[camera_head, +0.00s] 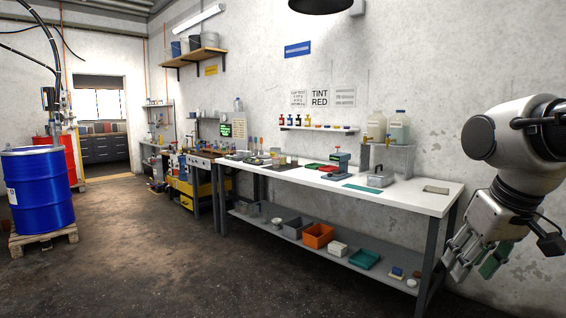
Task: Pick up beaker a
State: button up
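No object is clearly marked as beaker a. Some small vessels, one of them amber (281,160), stand in the middle of the white workbench (426,200), too small to tell which might be beaker a. My gripper (474,264) hangs at the right edge of the picture, past the bench's right end and far from these vessels. Its fingers point down and look spread apart. I see nothing held between them, though a green piece shows on the right finger side.
The shelf below holds an orange bin (318,236) and a green tray (364,259). A blue drum (40,190) stands left on a pallet. The floor between is clear.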

aim_at(282, 156)
jog(key=u, duration=0.15)
jog(key=i, duration=1.25)
jog(key=i+u, duration=0.15)
jog(key=i, duration=0.4)
jog(key=i+u, duration=0.15)
jog(key=i, duration=0.35)
jog(key=i+l+u, duration=0.15)
jog(key=i, duration=0.4)
jog(key=i+l+u, duration=0.15)
jog(key=i, duration=0.35)
jog(key=i+u, duration=0.1)
jog(key=i, duration=0.75)
jog(key=i+z, duration=0.35)
jog(key=z, duration=0.15)
jog(key=i+z, duration=0.35)
jog(key=z, duration=0.15)
jog(key=i+z, duration=0.35)
jog(key=i, duration=0.2)
